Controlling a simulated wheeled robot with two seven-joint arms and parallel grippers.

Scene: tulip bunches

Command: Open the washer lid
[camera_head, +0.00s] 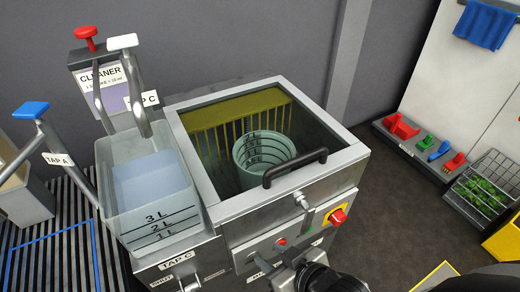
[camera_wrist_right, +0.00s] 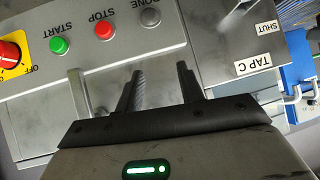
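The washer (camera_head: 290,228) is a grey metal box with a framed, see-through lid (camera_head: 350,155) on top. The lid looks flat and shut. A black bar handle (camera_head: 296,167) sits on its front edge, and a small silver lever (camera_head: 307,212) is on the front just below it. My right gripper (camera_head: 290,260) is low in front of the washer's front panel, below the handle and apart from it. In the right wrist view its two fingers (camera_wrist_right: 160,85) are spread with nothing between them. My left gripper is not in view.
A clear tank (camera_head: 150,185) with water and litre marks stands left of the lid, under taps (camera_head: 122,42). A round marked tub (camera_head: 262,150) shows inside the washer. The panel has a red knob (camera_wrist_right: 10,52), green START (camera_wrist_right: 60,45) and red STOP (camera_wrist_right: 104,29) buttons.

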